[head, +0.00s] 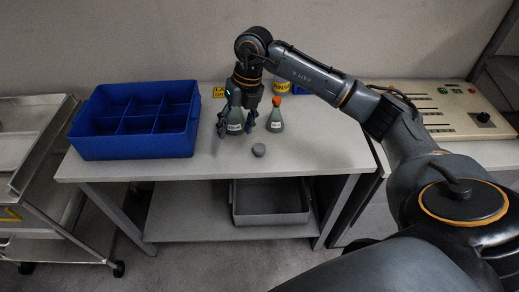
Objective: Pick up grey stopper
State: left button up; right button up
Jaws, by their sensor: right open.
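The grey stopper (259,149) lies on the white table (318,159), towards its front edge. My right gripper (236,133) points down above the table, left of and behind the stopper, and does not touch it. Its fingers are apart. A flask (235,120) with a white label stands between or just behind the fingers; I cannot tell whether they touch it. A second flask (275,122) with an orange stopper (276,101) stands to the right. My left gripper is not in view.
A blue divided crate (135,146) stands on the table's left part. A yellow-labelled container (282,88) stands at the back, partly hidden by my arm. A grey bin (270,212) is on the lower shelf. The table's right front is clear.

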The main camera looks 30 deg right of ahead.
jog(key=d+r+m+h, duration=0.1)
jog(key=d+h, duration=0.2)
jog(key=d, duration=0.4)
jog(key=p, duration=0.2)
send_over(260, 147)
jog(key=shift+g, duration=0.3)
notch_tip(260, 147, down, 7)
jog(key=shift+w+d+r, duration=0.1)
jog(key=shift+f, duration=0.9)
jog(key=f+p, duration=0.1)
jog(key=f, duration=0.2)
jog(key=shift+a+f+p, duration=0.2)
jog(key=shift+f+p, duration=0.1)
jog(key=shift+p, duration=0.1)
jog(key=shift+f, duration=0.4)
jog(key=c, duration=0.9)
